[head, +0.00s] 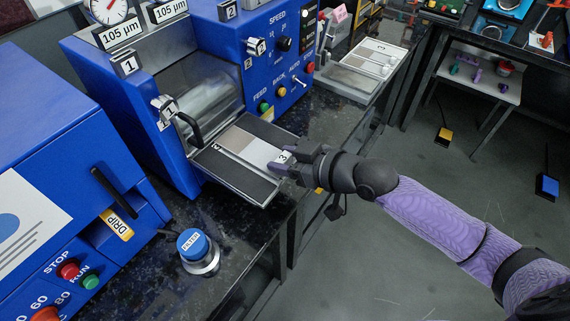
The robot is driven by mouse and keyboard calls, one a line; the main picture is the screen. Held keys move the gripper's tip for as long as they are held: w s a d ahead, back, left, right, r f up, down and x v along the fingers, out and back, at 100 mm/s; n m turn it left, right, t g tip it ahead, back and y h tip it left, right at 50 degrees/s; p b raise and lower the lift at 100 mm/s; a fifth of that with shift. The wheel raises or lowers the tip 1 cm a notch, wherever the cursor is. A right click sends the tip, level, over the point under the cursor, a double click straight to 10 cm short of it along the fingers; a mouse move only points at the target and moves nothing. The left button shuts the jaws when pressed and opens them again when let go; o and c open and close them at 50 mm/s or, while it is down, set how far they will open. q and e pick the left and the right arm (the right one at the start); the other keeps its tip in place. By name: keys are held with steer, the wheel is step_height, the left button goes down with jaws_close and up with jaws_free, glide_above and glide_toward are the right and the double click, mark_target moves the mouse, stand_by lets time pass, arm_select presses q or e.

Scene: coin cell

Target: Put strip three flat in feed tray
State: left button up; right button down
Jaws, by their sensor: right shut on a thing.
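Strip three (251,147), a flat strip with a dark grey coating, a paler part and a white end tagged "3", lies along the feed tray. The feed tray (232,180) is a dark, metal-rimmed shelf jutting from the front of the blue roller machine. My right gripper (286,165) comes in from the right and is shut on the tagged end of the strip, at the tray's outer end. The strip looks about level with the tray; I cannot tell whether it rests fully on it. The left gripper is not in view.
The blue roller machine (130,95) has a black handle (188,128) beside the tray and knobs and buttons at right. A blue-capped filter jar (194,246) stands on the dark bench. A pale tray (368,68) lies further back. Open floor is at right.

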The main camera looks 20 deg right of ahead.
steer(key=shift+f, duration=0.45)
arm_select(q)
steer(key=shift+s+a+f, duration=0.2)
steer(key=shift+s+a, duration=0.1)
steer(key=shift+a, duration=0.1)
arm_select(e)
steer(key=shift+c, duration=0.9)
jaws_free()
